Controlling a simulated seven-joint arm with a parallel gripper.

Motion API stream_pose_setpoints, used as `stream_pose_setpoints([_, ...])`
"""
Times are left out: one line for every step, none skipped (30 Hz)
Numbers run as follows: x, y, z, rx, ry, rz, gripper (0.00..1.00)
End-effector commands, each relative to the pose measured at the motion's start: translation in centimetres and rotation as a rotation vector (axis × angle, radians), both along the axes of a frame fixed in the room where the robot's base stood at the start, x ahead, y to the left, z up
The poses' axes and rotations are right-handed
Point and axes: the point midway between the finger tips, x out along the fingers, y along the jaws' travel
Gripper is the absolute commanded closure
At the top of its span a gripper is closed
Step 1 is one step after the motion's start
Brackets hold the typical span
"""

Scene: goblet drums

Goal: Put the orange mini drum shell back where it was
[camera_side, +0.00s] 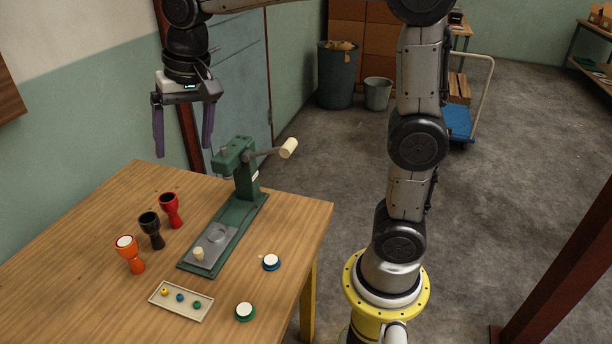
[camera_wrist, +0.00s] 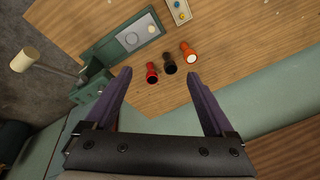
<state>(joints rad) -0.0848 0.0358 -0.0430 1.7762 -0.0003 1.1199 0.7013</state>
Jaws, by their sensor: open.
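The orange mini drum shell (camera_side: 129,254) stands upright on the wooden table with a white top, at the near end of a row with a black shell (camera_side: 152,230) and a red shell (camera_side: 171,210). The wrist view shows the orange shell (camera_wrist: 189,53) at the right of the row, beside the black one (camera_wrist: 169,63) and the red one (camera_wrist: 151,73). My gripper (camera_side: 184,150) is open and empty, high above the back of the table and apart from all shells. Its purple fingers also show in the wrist view (camera_wrist: 159,74).
A green lever press (camera_side: 238,170) with a pale-knobbed handle (camera_side: 288,148) stands right of the shells; a small cream peg (camera_side: 199,254) is on its base plate. A tray (camera_side: 181,314) holds small coloured pieces. Two white-topped discs (camera_side: 271,262) (camera_side: 245,311) lie at the right.

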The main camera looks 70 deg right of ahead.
Motion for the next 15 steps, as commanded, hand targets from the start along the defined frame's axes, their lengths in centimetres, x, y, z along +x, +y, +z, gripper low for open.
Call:
stream_pose_setpoints([-2.4, -0.5, 0.4, -0.013, -0.025, 0.046, 0.12])
stream_pose_setpoints([-3.6, -0.8, 0.6, -0.022, -0.041, 0.078, 0.12])
stream_pose_setpoints([-5.3, -1.1, 0.6, -0.035, -0.057, 0.120, 0.12])
stream_pose_setpoints([-6.5, -1.3, 0.6, -0.046, -0.072, 0.151, 0.12])
stream_pose_setpoints([-7.7, -1.5, 0.5, -0.058, -0.085, 0.183, 0.12])
stream_pose_setpoints([-9.3, -1.8, 0.2, -0.074, -0.103, 0.224, 0.12])
stream_pose_setpoints([-10.5, -2.0, 0.0, -0.086, -0.117, 0.254, 0.12])
stream_pose_setpoints([-11.7, -2.1, -0.3, -0.100, -0.130, 0.286, 0.12])
stream_pose_setpoints([-13.2, -2.4, -0.8, -0.117, -0.147, 0.326, 0.12])
stream_pose_setpoints([-14.3, -2.5, -1.1, -0.130, -0.159, 0.354, 0.12])
stream_pose_setpoints([-15.3, -2.6, -1.6, -0.144, -0.170, 0.382, 0.12])
stream_pose_setpoints([-16.6, -2.8, -2.2, -0.161, -0.184, 0.417, 0.12])
stream_pose_setpoints([-17.4, -2.9, -2.7, -0.174, -0.193, 0.442, 0.12])
stream_pose_setpoints([-18.2, -2.9, -3.1, -0.186, -0.202, 0.464, 0.12])
stream_pose_setpoints([-19.0, -3.0, -3.7, -0.200, -0.212, 0.490, 0.12])
